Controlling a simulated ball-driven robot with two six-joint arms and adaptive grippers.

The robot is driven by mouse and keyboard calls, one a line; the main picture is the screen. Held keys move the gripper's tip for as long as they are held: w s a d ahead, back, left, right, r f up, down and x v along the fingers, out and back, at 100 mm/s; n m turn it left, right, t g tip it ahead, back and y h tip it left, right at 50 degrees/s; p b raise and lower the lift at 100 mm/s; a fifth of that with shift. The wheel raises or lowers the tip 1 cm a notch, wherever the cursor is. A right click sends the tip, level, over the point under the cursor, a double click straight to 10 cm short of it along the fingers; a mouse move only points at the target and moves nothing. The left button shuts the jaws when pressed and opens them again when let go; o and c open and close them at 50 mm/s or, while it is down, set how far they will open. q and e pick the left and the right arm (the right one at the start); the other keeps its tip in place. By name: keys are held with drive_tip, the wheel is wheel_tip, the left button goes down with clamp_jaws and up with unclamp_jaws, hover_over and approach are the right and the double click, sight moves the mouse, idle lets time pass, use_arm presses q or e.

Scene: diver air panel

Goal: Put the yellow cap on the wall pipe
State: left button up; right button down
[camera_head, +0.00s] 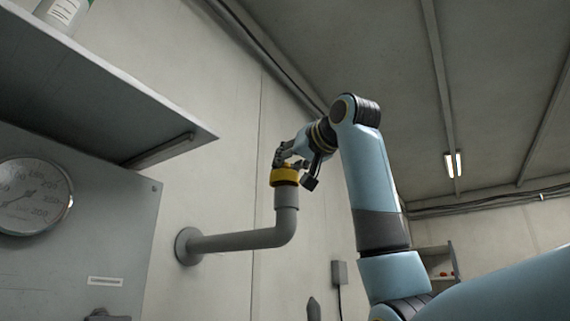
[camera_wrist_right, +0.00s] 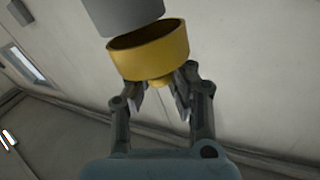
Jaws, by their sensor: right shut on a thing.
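The yellow cap (camera_head: 285,176) is at the upturned open end of the grey wall pipe (camera_head: 288,222). My right gripper (camera_head: 286,164) is above the cap and shut on it. In the right wrist view my right gripper (camera_wrist_right: 170,92) holds the cap (camera_wrist_right: 150,60) by its closed side. The cap's hollow mouth faces the pipe end (camera_wrist_right: 122,14), and its dark inside shows. The pipe end sits slightly left of the cap's middle there, and the cap is not around it. I cannot tell whether they touch. My left gripper is not in view.
A grey panel with a round gauge (camera_head: 32,196) stands at the left. A shelf (camera_head: 95,85) juts out above it, with a bottle (camera_head: 63,12) on top. A small wall box (camera_head: 340,273) is right of the pipe. The space around the pipe's upper end is free.

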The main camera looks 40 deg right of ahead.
sight(295, 173)
drive_tip(key=shift+d, duration=0.35)
drive_tip(key=shift+f, duration=0.1)
drive_tip(key=shift+f+b, duration=1.05)
drive_tip(key=shift+f, duration=0.35)
drive_tip(key=c, duration=1.2)
unclamp_jaws()
drive_tip(key=shift+r, duration=0.1)
drive_tip(key=shift+o, duration=0.2)
drive_tip(key=s, duration=1.2)
drive_tip(key=shift+a, duration=0.35)
